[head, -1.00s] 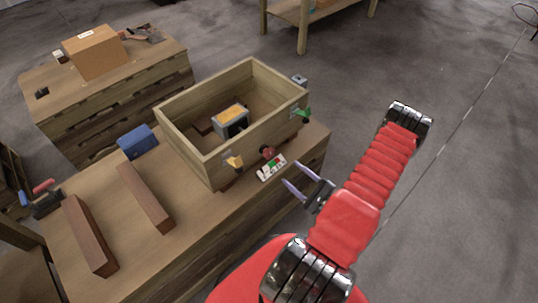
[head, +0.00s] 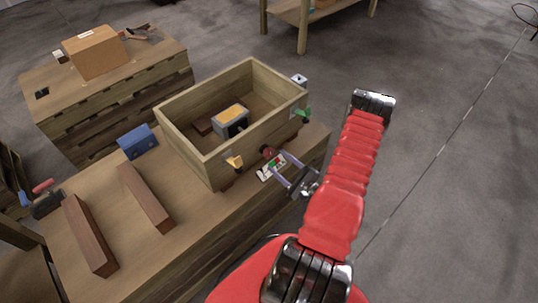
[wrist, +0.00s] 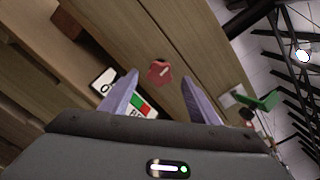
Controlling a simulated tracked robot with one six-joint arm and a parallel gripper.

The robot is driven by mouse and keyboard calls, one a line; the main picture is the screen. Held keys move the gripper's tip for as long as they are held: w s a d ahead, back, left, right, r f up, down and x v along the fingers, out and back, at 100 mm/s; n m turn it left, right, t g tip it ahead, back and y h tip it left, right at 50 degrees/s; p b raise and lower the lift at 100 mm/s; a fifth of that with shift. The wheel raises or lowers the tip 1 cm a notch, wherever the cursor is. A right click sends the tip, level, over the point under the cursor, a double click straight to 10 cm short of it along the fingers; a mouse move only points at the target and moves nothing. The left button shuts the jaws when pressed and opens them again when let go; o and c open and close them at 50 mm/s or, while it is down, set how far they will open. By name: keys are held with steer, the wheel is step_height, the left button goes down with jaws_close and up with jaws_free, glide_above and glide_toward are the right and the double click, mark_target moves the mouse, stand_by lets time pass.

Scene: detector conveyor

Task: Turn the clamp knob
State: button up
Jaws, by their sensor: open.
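A red lobed knob (head: 267,152) sits on the near side of the wooden box (head: 192,163), low on the wall. In the wrist view the red knob (wrist: 160,72) shows between my two fingertips. My gripper (head: 276,162) is open and empty, its pale purple fingers pointing at the knob. The knob appears just ahead of the tips; I cannot tell whether they touch it. A yellow handle (head: 234,161) is left of the knob and a green one (head: 302,113) is right of it.
A small card with red and green patches (head: 270,169) lies below the knob, close to one finger. A grey unit with a yellow top (head: 231,118) stands in the box. A blue block (head: 138,142) and two brown bars (head: 145,197) lie left on the bench.

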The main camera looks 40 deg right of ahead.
mark_target(271, 154)
steer(key=shift+w+a, duration=0.1)
steer(key=shift+w, duration=3)
steer(key=shift+c, duration=0.2)
steer(key=c, duration=1)
steer(key=shift+m, duration=0.4)
steer(key=m, duration=1.2)
steer(key=shift+d, duration=0.3)
steer(key=shift+d+f+m, duration=0.1)
steer(key=shift+f+m, duration=0.05)
steer(key=shift+m, duration=1.95)
